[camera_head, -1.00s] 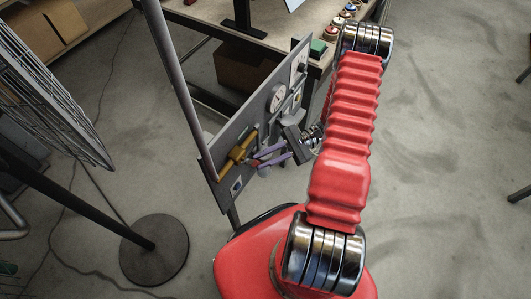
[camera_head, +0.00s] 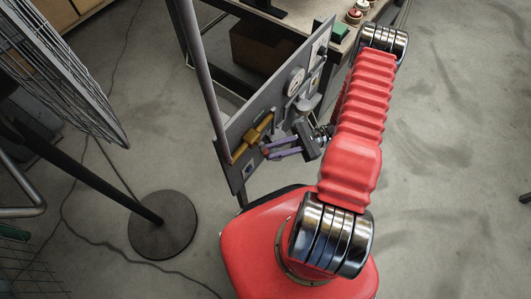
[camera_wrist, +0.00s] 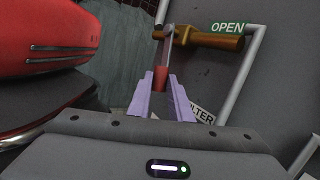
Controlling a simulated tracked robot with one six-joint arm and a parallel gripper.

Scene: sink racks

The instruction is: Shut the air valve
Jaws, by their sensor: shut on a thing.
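The air valve is a brass body (camera_head: 253,134) at the lower left of the grey panel, and it also shows in the wrist view (camera_wrist: 208,39). A metal lever with a red grip (camera_wrist: 160,77) comes off its left end in the wrist view and looks crosswise to the body. My gripper (camera_head: 268,153) has lavender fingers, shut on the red grip. In the wrist view the fingertips (camera_wrist: 160,78) stand on either side of the grip's lower end. An OPEN label (camera_wrist: 228,27) sits above the body's right end.
The panel (camera_head: 237,178) also carries a round gauge (camera_head: 296,81). A light pipe (camera_wrist: 240,78) runs beside a partly hidden FILTER label (camera_wrist: 203,115). A dark post on a round base (camera_head: 163,224) stands left. Open floor lies to the right.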

